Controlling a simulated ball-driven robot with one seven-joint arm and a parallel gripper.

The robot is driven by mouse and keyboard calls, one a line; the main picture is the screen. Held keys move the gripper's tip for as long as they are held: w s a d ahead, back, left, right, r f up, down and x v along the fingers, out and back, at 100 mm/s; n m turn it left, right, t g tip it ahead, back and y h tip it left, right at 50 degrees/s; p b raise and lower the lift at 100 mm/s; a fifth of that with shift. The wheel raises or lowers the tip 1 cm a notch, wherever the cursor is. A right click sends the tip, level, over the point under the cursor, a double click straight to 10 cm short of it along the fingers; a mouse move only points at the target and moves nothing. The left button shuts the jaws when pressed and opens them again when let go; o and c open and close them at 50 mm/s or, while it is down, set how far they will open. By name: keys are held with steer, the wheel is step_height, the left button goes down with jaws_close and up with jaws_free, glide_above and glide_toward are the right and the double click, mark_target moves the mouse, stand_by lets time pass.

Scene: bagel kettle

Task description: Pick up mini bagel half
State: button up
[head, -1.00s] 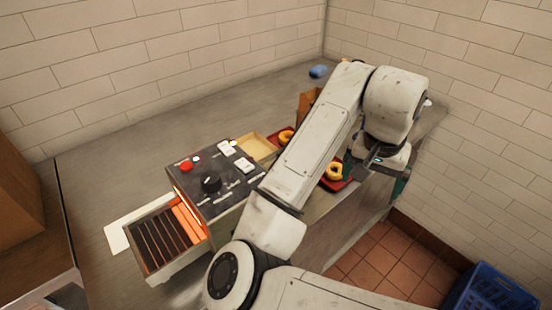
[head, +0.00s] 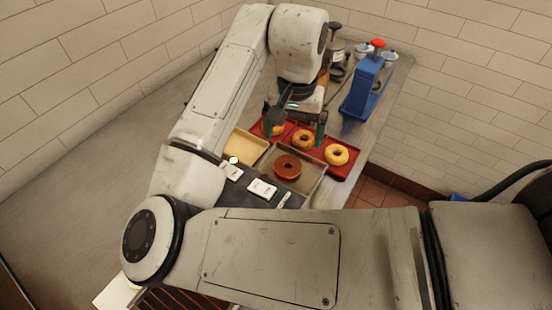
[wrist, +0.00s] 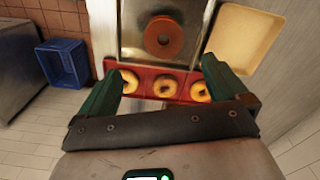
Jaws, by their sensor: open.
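A darker brown ring (head: 288,167) lies in a metal tray (head: 317,183) in front. I cannot tell which is the mini bagel half. My gripper (head: 293,129) is open above the red tray, its green fingers wide apart. In the wrist view the row, with its middle piece (wrist: 164,86), shows between the fingers (wrist: 161,68), and nothing is held.
A blue dispenser-like stand (head: 362,90) with a red knob stands behind the tray, near metal containers (head: 336,62). A beige tray (head: 246,146) is beside the metal tray. A control panel (head: 258,187) sits in front. A blue crate (wrist: 64,62) is on the floor.

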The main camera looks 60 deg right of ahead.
glide_above(288, 161)
steer(key=s, duration=0.1)
steer(key=f, duration=0.5)
steer(key=shift+s+a, duration=0.1)
steer(key=shift+a, duration=0.3)
steer(key=shift+w+a+f+p, duration=0.15)
steer(key=shift+f+p, duration=0.25)
steer(key=shift+f, duration=0.9)
steer(key=shift+w+f+p, duration=0.1)
steer(key=shift+f+p, duration=0.25)
steer(key=shift+f, duration=0.95)
steer(key=shift+c, duration=0.4)
steer(key=c, duration=1)
steer(key=shift+r, duration=0.1)
